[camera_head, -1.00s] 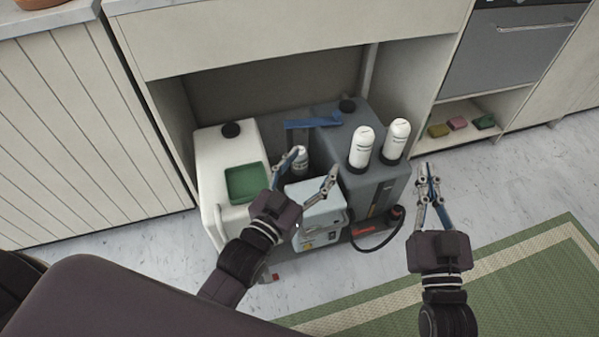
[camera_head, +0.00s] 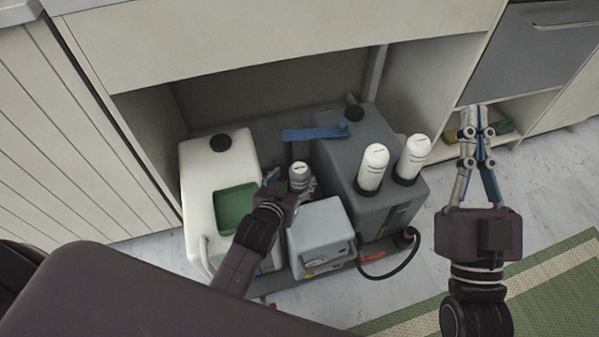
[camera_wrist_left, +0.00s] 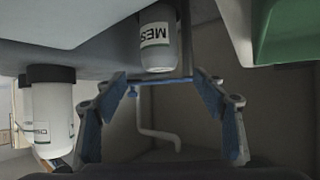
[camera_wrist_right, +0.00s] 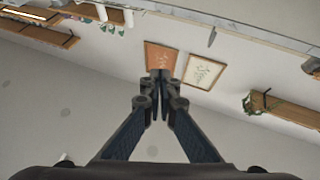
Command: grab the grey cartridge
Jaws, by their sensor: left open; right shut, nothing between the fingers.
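The grey cartridge (camera_head: 300,173) stands upright in the gap between the white tank and the dark grey tank. My left gripper (camera_head: 290,184) is at this cartridge, with its fingers partly hidden behind my wrist. In the left wrist view, the open fingers (camera_wrist_left: 165,84) point at a pale cartridge (camera_wrist_left: 157,45) with dark lettering. It appears just beyond the fingertips, roughly centred between them; I cannot tell if they touch. My right gripper (camera_head: 475,108) is shut and empty, right of the cart; its closed fingers also show in the right wrist view (camera_wrist_right: 161,76).
White cartridges (camera_head: 371,167) (camera_head: 413,157) stand on the dark grey tank (camera_head: 345,155). The white tank (camera_head: 198,170) with a green recess is left, a pale box (camera_head: 322,228) in front, a blue handle (camera_head: 312,133) behind. Cabinet walls enclose the back; a black hose (camera_head: 390,271) loops at front right.

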